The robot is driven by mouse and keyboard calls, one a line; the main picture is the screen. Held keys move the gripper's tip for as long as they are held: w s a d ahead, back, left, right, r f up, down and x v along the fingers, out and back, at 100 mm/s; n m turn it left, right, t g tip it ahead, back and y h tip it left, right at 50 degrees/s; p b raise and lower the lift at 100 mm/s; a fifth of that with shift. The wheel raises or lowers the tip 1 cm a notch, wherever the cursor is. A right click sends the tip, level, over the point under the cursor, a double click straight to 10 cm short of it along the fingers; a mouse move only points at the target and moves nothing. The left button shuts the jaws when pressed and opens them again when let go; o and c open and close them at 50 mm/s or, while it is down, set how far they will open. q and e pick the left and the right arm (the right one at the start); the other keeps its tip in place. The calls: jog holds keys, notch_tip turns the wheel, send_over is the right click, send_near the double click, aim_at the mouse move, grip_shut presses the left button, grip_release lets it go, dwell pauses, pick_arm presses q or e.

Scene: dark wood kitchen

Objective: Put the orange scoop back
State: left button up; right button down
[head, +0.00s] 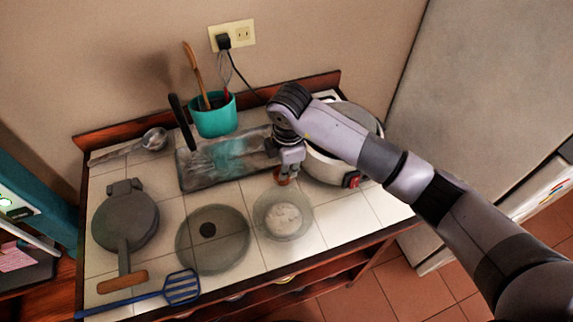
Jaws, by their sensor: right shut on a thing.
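My right gripper (287,170) points down over the counter, just behind a clear bowl of white powder (287,220). It is shut on the orange scoop (282,181), of which only a small orange-red part shows below the fingers. The rest of the scoop is hidden by the gripper. I cannot tell whether the scoop touches the bowl's rim or the counter. My left gripper is not in view.
A rice cooker (335,168) stands close right of the gripper, partly behind my arm. A dark tray (215,180) lies left of it, with a teal utensil pot (215,119) behind. A round lid (212,247), a griddle press (125,222) and a blue spatula (182,287) fill the front left.

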jog(key=shift+f, duration=0.1)
jog(key=c, duration=2.1)
grip_release()
jog(key=shift+f, duration=0.1)
jog(key=shift+c, duration=0.2)
jog(key=shift+o, duration=1.2)
